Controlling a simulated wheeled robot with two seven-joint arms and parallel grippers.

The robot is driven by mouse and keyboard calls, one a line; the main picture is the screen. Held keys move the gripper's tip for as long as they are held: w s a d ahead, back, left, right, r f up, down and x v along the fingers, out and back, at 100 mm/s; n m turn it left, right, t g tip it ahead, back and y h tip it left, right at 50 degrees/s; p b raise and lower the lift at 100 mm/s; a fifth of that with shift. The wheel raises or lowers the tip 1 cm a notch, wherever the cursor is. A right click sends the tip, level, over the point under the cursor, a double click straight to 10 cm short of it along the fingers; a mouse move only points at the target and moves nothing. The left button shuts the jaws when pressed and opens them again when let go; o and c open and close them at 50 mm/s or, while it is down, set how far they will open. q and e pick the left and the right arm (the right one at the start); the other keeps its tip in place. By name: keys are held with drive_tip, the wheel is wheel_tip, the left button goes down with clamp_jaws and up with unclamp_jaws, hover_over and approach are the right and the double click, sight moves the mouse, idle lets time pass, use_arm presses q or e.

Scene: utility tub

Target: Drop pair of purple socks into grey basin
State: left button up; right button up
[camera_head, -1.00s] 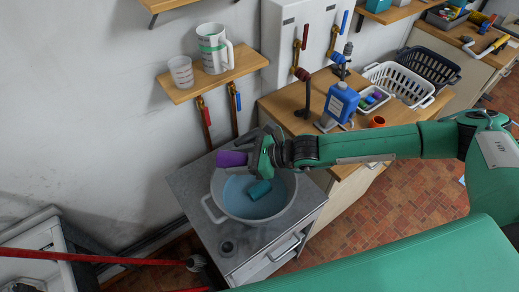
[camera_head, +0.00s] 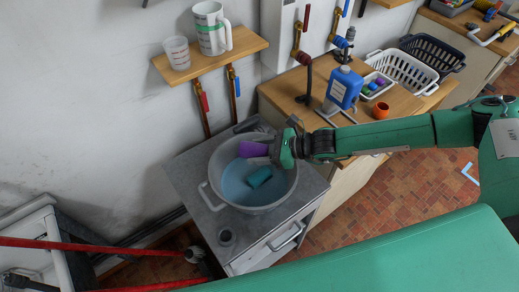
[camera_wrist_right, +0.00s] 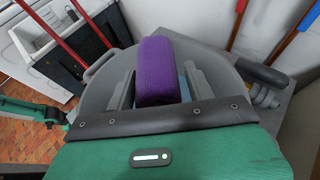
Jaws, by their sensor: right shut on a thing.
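The pair of purple socks (camera_head: 253,149) is a rolled bundle held in my right gripper (camera_head: 272,150), over the grey basin. In the right wrist view the purple socks (camera_wrist_right: 160,70) sit between the two fingers of my right gripper (camera_wrist_right: 160,88). The basin's rim (camera_wrist_right: 100,90) also shows behind the fingers in the right wrist view. My left gripper is not in view.
A wooden shelf (camera_head: 238,50) with a measuring jug (camera_head: 208,28) and a cup (camera_head: 177,53) is on the wall above. A blue bottle (camera_head: 344,88), an orange cup (camera_head: 381,111) and a white basket (camera_head: 402,71) stand on the wooden counter to the right.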

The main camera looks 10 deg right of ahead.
drive_tip(key=shift+f, duration=0.15)
drive_tip(key=o, duration=1.1)
drive_tip(key=shift+c, duration=0.2)
drive_tip(key=shift+d, duration=0.1)
drive_tip(key=v, duration=1.3)
drive_tip(key=shift+d+r, duration=0.2)
drive_tip(key=shift+r, duration=0.05)
drive_tip(key=shift+s+a, duration=0.1)
drive_tip(key=shift+s, duration=0.05)
